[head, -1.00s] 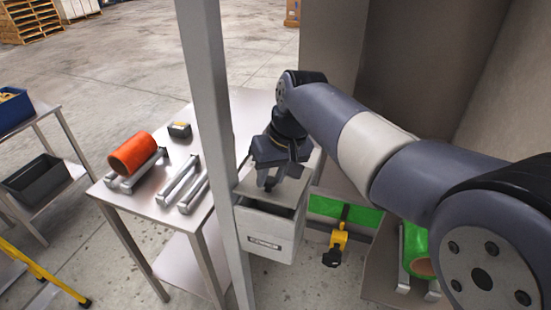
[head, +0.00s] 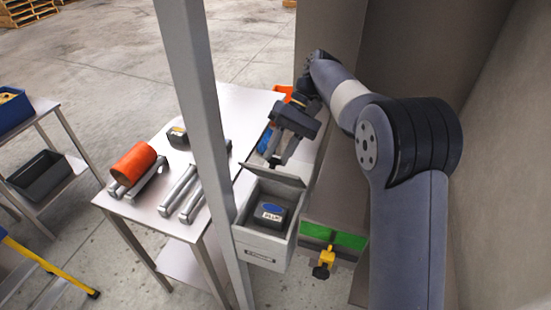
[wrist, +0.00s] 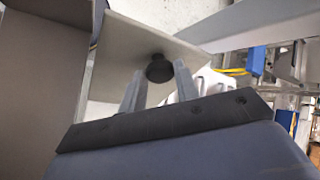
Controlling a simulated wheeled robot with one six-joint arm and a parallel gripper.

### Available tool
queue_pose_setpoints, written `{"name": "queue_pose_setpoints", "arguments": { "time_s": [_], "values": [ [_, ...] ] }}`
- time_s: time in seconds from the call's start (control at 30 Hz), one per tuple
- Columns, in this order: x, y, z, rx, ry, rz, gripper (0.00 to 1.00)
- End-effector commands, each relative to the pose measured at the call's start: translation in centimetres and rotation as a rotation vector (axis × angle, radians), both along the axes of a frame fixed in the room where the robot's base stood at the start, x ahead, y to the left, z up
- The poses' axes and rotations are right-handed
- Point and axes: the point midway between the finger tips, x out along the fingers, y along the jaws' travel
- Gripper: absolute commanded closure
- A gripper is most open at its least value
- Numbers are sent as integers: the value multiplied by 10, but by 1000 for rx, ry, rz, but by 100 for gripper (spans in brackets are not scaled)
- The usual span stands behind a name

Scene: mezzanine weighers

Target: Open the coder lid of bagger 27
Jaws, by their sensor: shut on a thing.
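The coder box (head: 262,245), a light grey box with a small label on its front, stands beside the grey post. Its lid (head: 272,176) is swung up and back, so the box is open at the top. Inside sits a black cartridge (head: 270,211) with a blue and white label. My gripper (head: 275,155) is behind and above the box at the raised lid. In the wrist view the grey lid (wrist: 125,45) has a black knob (wrist: 158,68), and my gripper (wrist: 160,85) is shut on that knob.
A grey post (head: 200,120) rises just left of the box. A steel table (head: 150,205) on the left holds an orange roll (head: 133,163), metal rails (head: 178,187) and a small black cartridge (head: 178,138). A yellow knob (head: 323,262) sits below a green strip, right of the box.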

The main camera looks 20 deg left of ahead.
Motion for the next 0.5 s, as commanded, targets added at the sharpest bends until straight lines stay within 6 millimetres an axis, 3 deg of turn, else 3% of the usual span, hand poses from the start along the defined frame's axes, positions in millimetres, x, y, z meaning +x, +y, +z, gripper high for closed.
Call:
{"name": "queue_pose_setpoints", "arguments": {
  "time_s": [0.5],
  "values": [
    [16,-1,2,8,97,-6,100]
  ]
}}
